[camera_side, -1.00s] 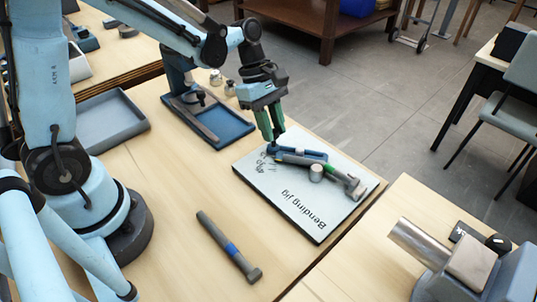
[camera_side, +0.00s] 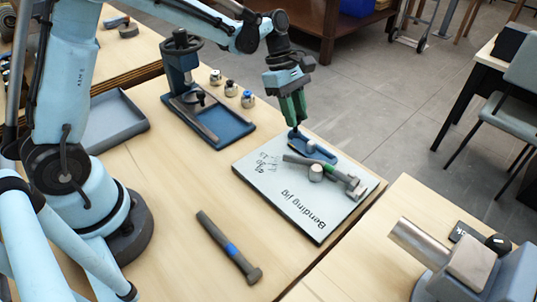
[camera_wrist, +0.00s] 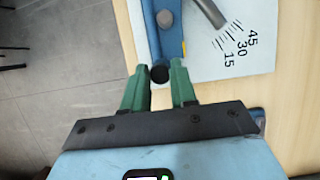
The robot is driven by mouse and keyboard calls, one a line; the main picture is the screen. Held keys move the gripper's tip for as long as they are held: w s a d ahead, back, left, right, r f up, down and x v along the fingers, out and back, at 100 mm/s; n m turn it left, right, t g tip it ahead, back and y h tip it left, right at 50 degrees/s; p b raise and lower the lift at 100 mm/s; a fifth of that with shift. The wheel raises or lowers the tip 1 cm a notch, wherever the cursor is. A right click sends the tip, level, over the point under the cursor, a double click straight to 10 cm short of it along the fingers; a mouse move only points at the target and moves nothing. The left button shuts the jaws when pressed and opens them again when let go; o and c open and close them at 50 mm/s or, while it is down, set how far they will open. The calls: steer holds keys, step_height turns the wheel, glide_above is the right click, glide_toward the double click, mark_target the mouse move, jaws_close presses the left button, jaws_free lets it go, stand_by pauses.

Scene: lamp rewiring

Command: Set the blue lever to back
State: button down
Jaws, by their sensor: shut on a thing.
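The blue lever (camera_side: 318,150) is on the white bending jig board (camera_side: 262,182), along its far edge. In the wrist view the blue lever (camera_wrist: 150,35) ends in a dark round knob (camera_wrist: 160,73). My gripper (camera_side: 296,121) comes down from above at the lever's left end. In the wrist view the green fingers of my gripper (camera_wrist: 161,74) close around the knob, one on each side. The fingertips partly hide that end in the side view.
A hammer-like tool (camera_side: 229,246) lies on the table. A blue-based press (camera_side: 222,126) and several small knobbed pieces (camera_side: 231,88) stand behind left.

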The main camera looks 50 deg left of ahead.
steer(key=shift+w, duration=0.2)
steer(key=c, duration=0.9)
jaws_free()
steer(key=v, duration=1.2)
steer(key=shift+s+d+r, duration=0.1)
